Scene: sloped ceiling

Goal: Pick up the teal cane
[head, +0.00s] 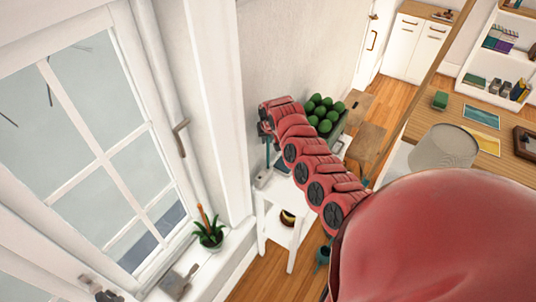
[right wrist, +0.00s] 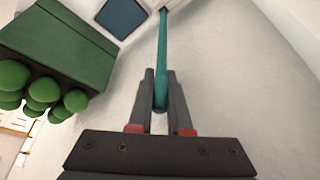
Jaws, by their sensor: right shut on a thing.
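The teal cane (right wrist: 163,45) is a thin straight rod in the right wrist view. It runs from the top of that view down between the two dark fingers of my right gripper (right wrist: 160,75), which is shut on it. In the head view the right gripper (head: 265,128) is small, at the far end of my red arm, beside the wall. A short teal piece of the cane (head: 267,154) shows just below it; the rest is hidden or too small to make out. My left gripper is not in view.
A green crate (right wrist: 65,40) with several green balls (head: 322,113) stands close beside the right gripper. A white stand (head: 275,212) is below. A potted plant (head: 209,230) sits on the windowsill at left. A wooden table (head: 490,150) is at right.

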